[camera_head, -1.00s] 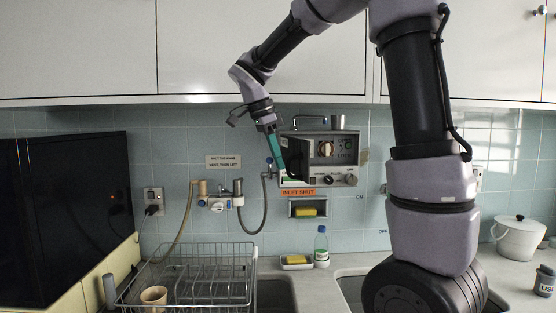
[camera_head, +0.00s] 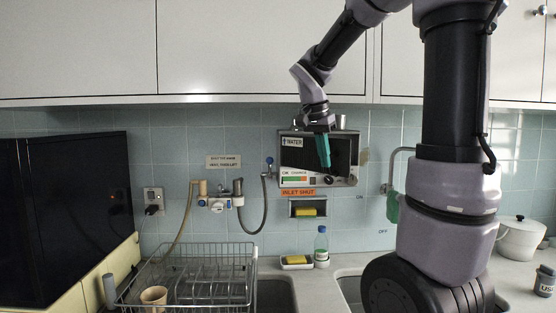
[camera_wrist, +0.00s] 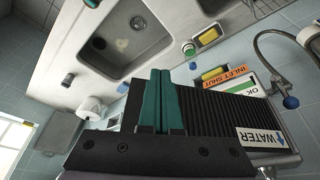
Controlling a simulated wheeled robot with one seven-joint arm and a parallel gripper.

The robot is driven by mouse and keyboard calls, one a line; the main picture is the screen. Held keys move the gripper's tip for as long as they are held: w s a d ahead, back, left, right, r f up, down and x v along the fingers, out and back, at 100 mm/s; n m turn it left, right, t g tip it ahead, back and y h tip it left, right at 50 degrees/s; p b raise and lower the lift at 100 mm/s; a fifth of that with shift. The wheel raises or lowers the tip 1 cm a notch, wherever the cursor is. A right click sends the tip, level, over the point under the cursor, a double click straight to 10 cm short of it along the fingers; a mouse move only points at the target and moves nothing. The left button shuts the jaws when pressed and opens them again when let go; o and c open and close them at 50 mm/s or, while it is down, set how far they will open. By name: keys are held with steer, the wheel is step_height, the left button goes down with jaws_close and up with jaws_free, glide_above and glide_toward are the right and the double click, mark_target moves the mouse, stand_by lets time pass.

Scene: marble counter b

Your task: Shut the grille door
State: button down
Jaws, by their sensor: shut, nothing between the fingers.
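The grille door (camera_head: 304,158), a dark panel with a WATER label at its upper left, lies across the front of the wall unit (camera_head: 353,181). It covers most of the dials; I cannot tell whether it is flush. In the wrist view the grille door (camera_wrist: 225,112) shows as a black ribbed panel behind the fingers. My gripper (camera_head: 327,165) is shut and empty, its teal fingers pointing down in front of the door's right part. It also shows in the wrist view (camera_wrist: 162,75). Whether the fingers touch the door is unclear.
An INLET SHUT label (camera_head: 297,192) and a niche with a yellow sponge (camera_head: 307,211) are below the unit. A hose (camera_head: 262,215) hangs at its left. A dish rack (camera_head: 195,275), bottle (camera_head: 321,247) and sinks are on the counter. Cabinets (camera_head: 260,50) overhang above.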

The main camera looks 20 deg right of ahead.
mark_target(340, 153)
steer(key=d, duration=0.2)
steer(key=w+d, duration=0.1)
steer(key=d, duration=0.1)
steer(key=w+d, duration=0.1)
steer(key=d, duration=0.1)
steer(key=shift+w+d, duration=0.15)
steer(key=shift+w, duration=0.05)
stand_by(0.4)
